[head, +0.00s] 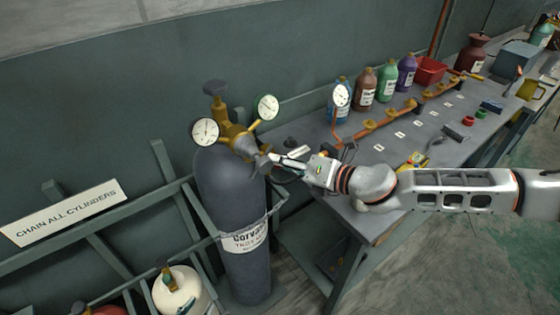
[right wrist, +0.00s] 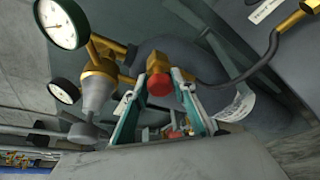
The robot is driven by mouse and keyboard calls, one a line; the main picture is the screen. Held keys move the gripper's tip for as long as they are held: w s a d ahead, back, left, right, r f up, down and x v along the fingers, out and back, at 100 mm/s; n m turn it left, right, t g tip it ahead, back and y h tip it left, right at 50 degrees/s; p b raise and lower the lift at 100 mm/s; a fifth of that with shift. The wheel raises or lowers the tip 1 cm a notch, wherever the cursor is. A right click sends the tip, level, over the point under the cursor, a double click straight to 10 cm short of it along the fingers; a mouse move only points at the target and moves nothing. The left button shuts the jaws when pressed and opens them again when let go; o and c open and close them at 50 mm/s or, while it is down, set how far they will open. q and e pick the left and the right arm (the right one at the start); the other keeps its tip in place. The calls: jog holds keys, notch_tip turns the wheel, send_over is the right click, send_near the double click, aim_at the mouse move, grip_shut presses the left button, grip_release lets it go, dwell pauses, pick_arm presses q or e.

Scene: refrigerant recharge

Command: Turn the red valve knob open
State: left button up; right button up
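The red valve knob (right wrist: 158,84) sits on a brass fitting (right wrist: 157,62) in the right wrist view. My right gripper (right wrist: 157,82) has its two fingers spread, one on each side of the knob. Small gaps seem to remain between the fingertips and the knob; contact is hard to tell. In the head view my right gripper (head: 275,160) reaches in from the right to the brass regulator (head: 235,135) on top of the tall grey cylinder (head: 232,195). The red knob cannot be made out there. My left gripper is not in view.
Two round gauges (head: 205,131) flank the regulator. A workbench (head: 380,205) with bottles, a brass manifold and a red bin (head: 429,70) stands to the right. A rack rail and chain run by the cylinder. A white cylinder (head: 181,290) stands lower left. A dark hose (right wrist: 250,70) passes close by.

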jog(key=shift+o, duration=1)
pick_arm(q)
jog(key=shift+s+a, duration=0.1)
jog(key=shift+a, duration=0.05)
pick_arm(e)
jog(key=v, duration=1.2)
jog(key=shift+a, duration=0.1)
